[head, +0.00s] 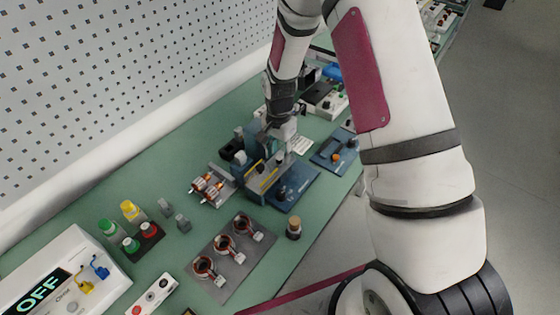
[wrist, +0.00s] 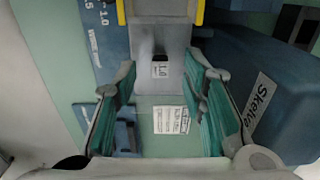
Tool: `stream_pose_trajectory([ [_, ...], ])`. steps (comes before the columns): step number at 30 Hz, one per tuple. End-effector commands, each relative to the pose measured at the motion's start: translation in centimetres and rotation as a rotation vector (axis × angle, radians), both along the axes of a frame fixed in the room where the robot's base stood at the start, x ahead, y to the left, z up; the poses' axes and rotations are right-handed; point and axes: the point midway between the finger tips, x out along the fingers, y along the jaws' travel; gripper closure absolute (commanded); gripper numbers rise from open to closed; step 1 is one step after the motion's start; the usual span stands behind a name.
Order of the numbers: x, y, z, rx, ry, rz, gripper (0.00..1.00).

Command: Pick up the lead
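My gripper (wrist: 160,78) is open in the wrist view, its two teal-padded fingers wide apart with nothing visibly held between them. In the head view my gripper (head: 272,132) is low over the blue-and-grey fixture at the middle of the green bench, partly hidden by my arm. I cannot tell for sure which thing is the lead. A yellow plug piece (head: 84,286) and a blue plug piece (head: 100,268) sit on the white unit reading OFF at the lower left, far from my gripper. A dark red strip (head: 300,292) crosses the bottom, partly hidden by my arm.
A grey plate (head: 216,287) carries three copper-wound stators. Green, yellow and red capped items (head: 131,211) stand at left. A blue block (wrist: 275,90) marked Skelva is right of the fingers; a grey upright part (wrist: 160,40) with a small label is ahead. A perforated wall runs behind.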

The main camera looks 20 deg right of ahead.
Motion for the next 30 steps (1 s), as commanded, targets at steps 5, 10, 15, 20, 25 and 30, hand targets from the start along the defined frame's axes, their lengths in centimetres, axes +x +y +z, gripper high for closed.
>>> stream_pose_trajectory([
  [5, 0.02, -0.03, -1.18, 0.000, 0.000, 0.000, 0.62],
  [10, 0.05, -0.02, -1.24, 0.000, -0.001, 0.000, 0.62],
  [15, 0.04, -0.02, -1.23, -0.001, -0.001, 0.000, 0.89],
  [20, 0.04, -0.02, -1.22, -0.001, -0.001, 0.000, 1.00],
  [25, 0.04, -0.02, -1.21, -0.001, -0.001, 0.000, 1.00],
  [30, 0.03, -0.01, -0.92, 0.000, -0.001, 0.000, 1.00],
])
